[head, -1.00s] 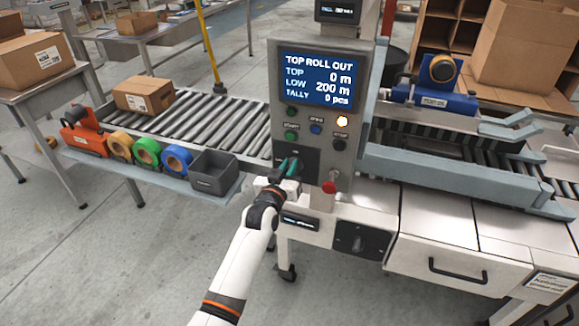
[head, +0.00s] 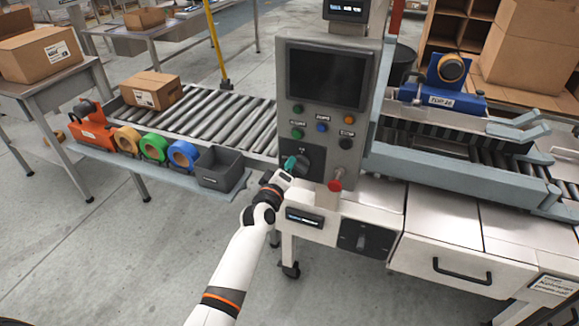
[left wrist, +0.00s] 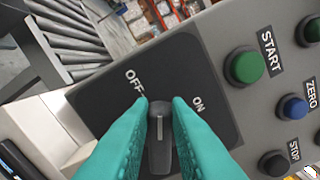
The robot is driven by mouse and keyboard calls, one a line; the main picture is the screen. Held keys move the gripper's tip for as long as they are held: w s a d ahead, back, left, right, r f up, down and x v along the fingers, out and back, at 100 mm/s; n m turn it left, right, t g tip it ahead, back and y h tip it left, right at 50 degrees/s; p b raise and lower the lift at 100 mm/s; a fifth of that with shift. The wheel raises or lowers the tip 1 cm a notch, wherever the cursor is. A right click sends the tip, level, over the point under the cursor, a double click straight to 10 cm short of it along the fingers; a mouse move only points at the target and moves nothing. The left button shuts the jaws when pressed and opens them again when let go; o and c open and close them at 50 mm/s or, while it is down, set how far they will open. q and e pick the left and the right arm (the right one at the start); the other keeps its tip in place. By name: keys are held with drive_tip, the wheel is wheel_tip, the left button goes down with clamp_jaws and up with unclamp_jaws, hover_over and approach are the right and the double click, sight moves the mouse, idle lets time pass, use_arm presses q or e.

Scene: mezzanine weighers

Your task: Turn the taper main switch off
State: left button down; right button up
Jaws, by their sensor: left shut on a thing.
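The main switch is a dark rotary knob (left wrist: 160,150) with a white pointer line, on a black plate (left wrist: 85,97) marked OFF and ON. My left gripper (left wrist: 160,108) has its teal fingers on both sides of the knob, shut on it. The pointer lies between the two marks, nearer OFF. In the head view my left gripper (head: 293,163) is at the switch plate (head: 314,154) low on the grey control panel (head: 352,152), and its fingers largely hide the knob. The panel's screen (head: 327,78) is dark. My right gripper is not in view.
Green START (left wrist: 244,66), blue ZERO (left wrist: 292,106) and black STOP (left wrist: 272,162) buttons sit close beside the switch. A red button (head: 336,183) juts out below right. A second rotary switch (head: 361,240) is lower down. A grey bin (head: 218,170) stands left of my gripper.

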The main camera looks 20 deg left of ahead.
use_arm(q)
drive_tip(key=n, duration=0.2)
drive_tip(key=f+n+b, duration=0.1)
drive_tip(key=n, duration=0.2)
drive_tip(key=shift+a+f+n, duration=0.15)
drive_tip(key=shift+n, duration=0.15)
idle(0.4)
drive_tip(key=c, duration=1.4)
unclamp_jaws()
drive_tip(key=shift+o, duration=0.2)
drive_tip(key=s, duration=1.2)
drive_tip(key=shift+a, duration=0.2)
drive_tip(key=shift+f, duration=0.1)
